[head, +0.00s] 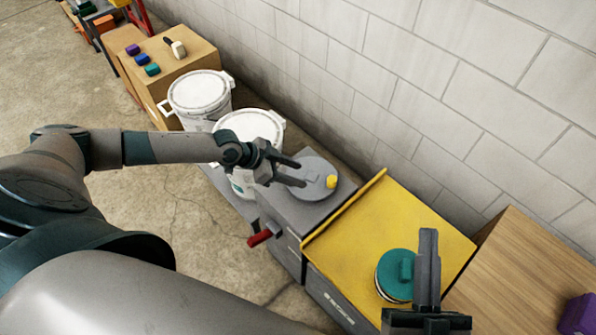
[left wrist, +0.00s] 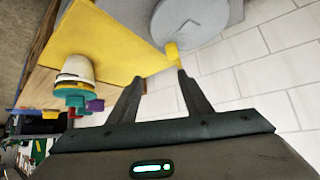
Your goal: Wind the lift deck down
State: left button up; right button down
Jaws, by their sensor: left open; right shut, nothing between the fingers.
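The lift deck (head: 400,215) is a flat yellow platform with a raised yellow bar along its left edge. It also shows in the left wrist view (left wrist: 100,40). Left of it, a grey box carries a round grey crank disc (head: 312,178) with a yellow knob (head: 332,181) near its rim. My left gripper (head: 303,175) is open over the disc, left of the knob. In the left wrist view the knob (left wrist: 171,52) lies just beyond the fingertips, apart from them. My right gripper (head: 429,232) is shut and empty over the deck's front right part.
A teal-topped round container (head: 396,276) stands on the deck, beside my right gripper. A red handle (head: 260,238) sticks out of the grey box's front. White buckets (head: 200,92) stand to the left. A wooden surface (head: 530,270) lies right, and a block wall runs behind.

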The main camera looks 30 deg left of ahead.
pick_arm(q)
jog(key=shift+s+a+r, duration=0.25)
jog(key=shift+s+r, duration=0.1)
jog(key=shift+r, duration=0.05)
jog(key=shift+f, duration=0.1)
dwell(0.3)
